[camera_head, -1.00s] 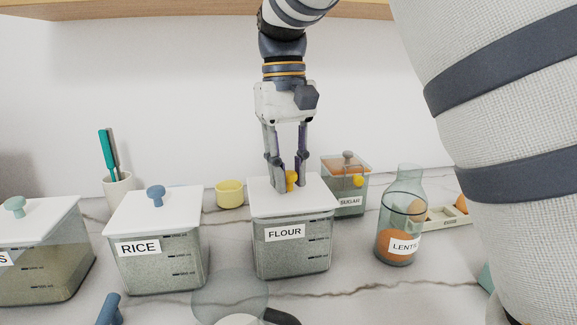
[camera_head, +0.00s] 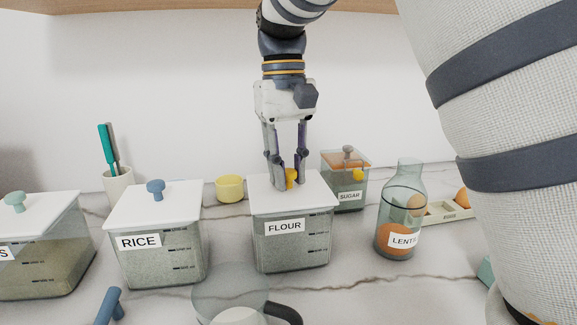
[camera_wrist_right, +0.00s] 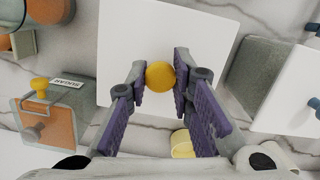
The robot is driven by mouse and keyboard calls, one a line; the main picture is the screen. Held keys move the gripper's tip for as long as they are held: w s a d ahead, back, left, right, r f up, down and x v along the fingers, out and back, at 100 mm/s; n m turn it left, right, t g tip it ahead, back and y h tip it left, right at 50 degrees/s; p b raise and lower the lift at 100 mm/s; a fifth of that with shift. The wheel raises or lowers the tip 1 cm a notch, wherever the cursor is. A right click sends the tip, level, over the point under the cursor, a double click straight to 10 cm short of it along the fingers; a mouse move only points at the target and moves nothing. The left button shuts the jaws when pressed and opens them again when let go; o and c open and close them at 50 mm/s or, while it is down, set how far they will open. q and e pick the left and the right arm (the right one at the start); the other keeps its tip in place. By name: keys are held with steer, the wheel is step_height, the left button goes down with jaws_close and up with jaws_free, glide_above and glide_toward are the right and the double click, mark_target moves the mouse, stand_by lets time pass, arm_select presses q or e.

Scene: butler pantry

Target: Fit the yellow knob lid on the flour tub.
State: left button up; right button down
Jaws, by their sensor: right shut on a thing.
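The flour tub (camera_head: 292,252) is a clear, square tub with a FLOUR label, standing on the counter. The white lid (camera_head: 262,192) with a yellow knob (camera_head: 291,176) lies over its top and looks about level; I cannot tell whether it is fully seated. My right gripper (camera_head: 291,184) comes from above, shut on the yellow knob. In the right wrist view the round knob (camera_wrist_right: 160,76) is between the purple finger pads, and the square lid (camera_wrist_right: 200,32) hides the tub below. My left gripper is not in view.
The rice tub (camera_head: 160,255) stands to the left, with another lidded tub (camera_head: 40,260) beyond. The sugar tub (camera_head: 350,195) is behind right, and the lentil jar (camera_head: 400,225) is to the right. A yellow cup (camera_head: 229,189) is behind left. A glass vessel (camera_head: 225,290) stands in front.

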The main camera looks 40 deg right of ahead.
steer(key=c, duration=1.3)
jaws_free()
steer(key=o, duration=0.5)
steer(key=shift+c, duration=0.2)
steer(key=shift+r, duration=0.15)
steer(key=shift+r, duration=3.4)
